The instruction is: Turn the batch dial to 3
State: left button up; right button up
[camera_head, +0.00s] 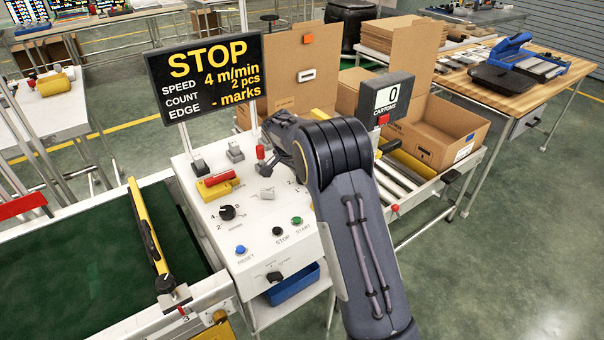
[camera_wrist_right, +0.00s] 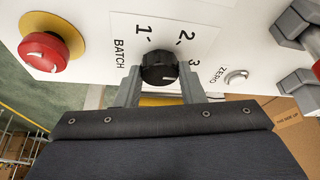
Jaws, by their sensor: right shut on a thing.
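The black batch dial (camera_wrist_right: 159,68) sits on the white panel in the right wrist view, beside the printed word BATCH and the numbers 1, 2 and 3. The two grey fingers of my right gripper (camera_wrist_right: 160,82) stand on either side of the dial and are shut on it. Which number the dial points to is not clear. My left gripper is not in view.
A red push button (camera_wrist_right: 45,52) on a yellow base and a ZERO switch (camera_wrist_right: 236,75) flank the dial. Another black dial (camera_head: 227,212), a blue RESET button (camera_head: 240,250) and a green START button (camera_head: 296,220) share the panel. The display (camera_head: 205,75) reads STOP, count 2 pcs.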

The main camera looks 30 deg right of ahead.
aim_at(295, 188)
jog(key=o, duration=1)
jog(key=v, duration=0.7)
jog(key=shift+s+a+r, duration=0.1)
jog(key=shift+a+r, duration=0.05)
jog(key=shift+r, duration=0.25)
jog(key=s+a+r+n+t+y+p, duration=0.1)
jog(key=s+a+r+n+y, duration=0.15)
jog(key=s, duration=0.65)
jog(key=s+a+r+n+t+y, duration=0.1)
jog(key=s+a+r+n+y, duration=0.15)
jog(key=s, duration=0.65)
jog(key=s+a+r+n+t+y+p, duration=0.1)
jog(key=s+a+r+n+y, duration=0.15)
jog(key=s, duration=0.65)
jog(key=s+a+f+n, duration=0.1)
jog(key=s+a, duration=0.1)
jog(key=s, duration=0.1)
jog(key=s+a+f+n, duration=0.1)
jog(key=s+a+n, duration=0.1)
jog(key=s, duration=0.1)
jog(key=s+a+f+n+t, duration=0.1)
jog(key=s+n, duration=0.1)
jog(key=s, duration=0.1)
jog(key=shift+s+a+f+y, duration=0.2)
jog(key=shift+s+a+y, duration=0.05)
jog(key=shift+a+y, duration=0.15)
